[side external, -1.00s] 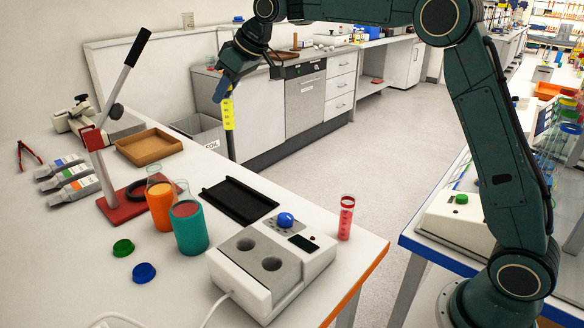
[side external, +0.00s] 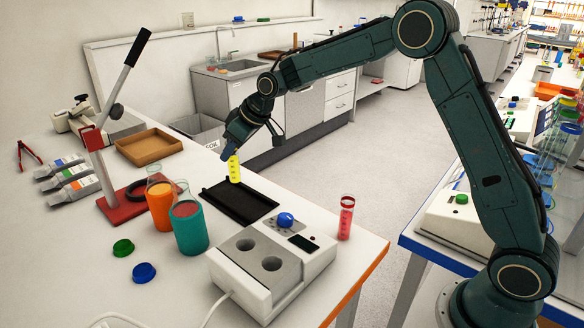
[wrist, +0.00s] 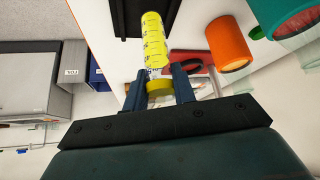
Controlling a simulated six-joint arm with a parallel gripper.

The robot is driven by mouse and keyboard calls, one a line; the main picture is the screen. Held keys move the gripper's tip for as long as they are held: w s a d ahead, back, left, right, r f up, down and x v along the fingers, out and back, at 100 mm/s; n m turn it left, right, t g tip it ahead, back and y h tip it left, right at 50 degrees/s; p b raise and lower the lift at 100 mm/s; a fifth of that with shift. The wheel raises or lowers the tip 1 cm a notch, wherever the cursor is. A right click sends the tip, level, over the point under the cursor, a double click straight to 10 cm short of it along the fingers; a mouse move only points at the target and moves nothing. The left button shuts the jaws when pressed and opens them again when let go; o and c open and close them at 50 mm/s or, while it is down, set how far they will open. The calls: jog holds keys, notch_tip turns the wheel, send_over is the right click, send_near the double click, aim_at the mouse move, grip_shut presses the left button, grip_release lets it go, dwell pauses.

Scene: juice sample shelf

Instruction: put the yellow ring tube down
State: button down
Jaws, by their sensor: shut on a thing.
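The yellow ring tube (side external: 235,172) hangs roughly upright below my gripper (side external: 231,153), which is shut on its top end. In the side view its lower end overlaps the far part of the black tray (side external: 254,208); I cannot tell whether it touches. In the wrist view the yellow tube (wrist: 154,35) points away from my gripper (wrist: 160,80), with its yellow ring between the dark blue fingers. A black tray edge (wrist: 124,18) shows beside it there.
An orange beaker (side external: 160,208) and a teal beaker (side external: 190,232) stand left of the tray. A white two-well device (side external: 235,275) is in front. A red tube (side external: 346,218) stands to the right. A red-based lever press (side external: 118,205) is at left.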

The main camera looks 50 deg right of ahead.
aim_at(238, 161)
jog(key=shift+f, duration=0.55)
jog(key=shift+f, duration=2.15)
jog(key=shift+f, duration=0.15)
jog(key=c, duration=1.1)
grip_release()
jog(key=shift+c, duration=0.2)
